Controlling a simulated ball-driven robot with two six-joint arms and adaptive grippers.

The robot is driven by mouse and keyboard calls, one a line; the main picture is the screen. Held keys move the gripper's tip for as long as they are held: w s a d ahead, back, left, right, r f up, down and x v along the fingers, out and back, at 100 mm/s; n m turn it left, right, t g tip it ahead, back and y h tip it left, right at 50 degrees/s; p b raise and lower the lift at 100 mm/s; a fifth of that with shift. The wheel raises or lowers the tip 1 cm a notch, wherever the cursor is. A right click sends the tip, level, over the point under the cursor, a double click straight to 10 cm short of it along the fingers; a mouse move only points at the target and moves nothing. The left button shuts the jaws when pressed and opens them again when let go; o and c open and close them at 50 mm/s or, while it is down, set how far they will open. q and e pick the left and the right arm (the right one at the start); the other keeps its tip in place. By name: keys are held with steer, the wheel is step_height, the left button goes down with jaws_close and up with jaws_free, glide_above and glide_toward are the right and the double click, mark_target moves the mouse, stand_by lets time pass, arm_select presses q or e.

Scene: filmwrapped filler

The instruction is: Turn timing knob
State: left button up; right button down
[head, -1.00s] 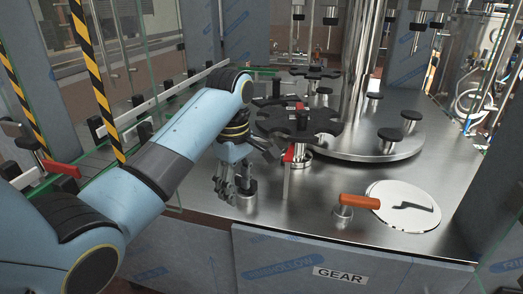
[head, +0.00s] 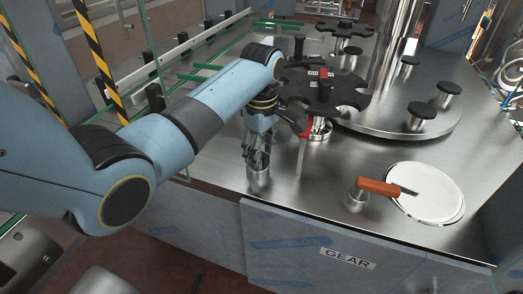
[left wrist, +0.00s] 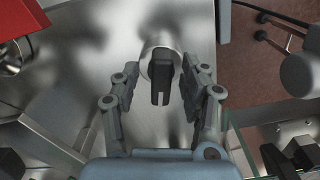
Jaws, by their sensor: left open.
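The timing knob (left wrist: 160,78) shows in the left wrist view as a black bar-shaped grip on a round silver base. In the head view its silver base (head: 258,173) stands on the steel deck near the front edge, and its black grip is hidden by my fingers. My left gripper (head: 257,152) is open, pointing down over the knob. In the left wrist view one finger is on each side of the black grip. The right finger looks close to the grip; I cannot tell whether it touches. My right gripper is not in view.
An orange-handled lever (head: 378,187) and a white disc (head: 427,192) lie to the right. Black star wheels (head: 322,92) and a thin post are just right of my gripper. A glass guard and striped post (head: 97,62) stand at left. The front deck is mostly clear.

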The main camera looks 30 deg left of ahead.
arm_select(q)
steer(key=shift+f, duration=0.4)
jaws_close()
steer(key=shift+s+m, duration=0.1)
steer(key=shift+m, duration=0.3)
steer(key=m, duration=0.3)
steer(key=shift+s, duration=0.15)
steer(key=m, duration=0.3)
steer(key=shift+s+a+m, duration=0.15)
steer(key=shift+m, duration=0.15)
steer(key=m, duration=0.3)
steer(key=shift+s+a, duration=0.1)
steer(key=shift+a, duration=0.05)
steer(key=shift+a+r+m, duration=0.1)
steer(key=shift+a+m, duration=0.05)
steer(key=shift+m, duration=1.95)
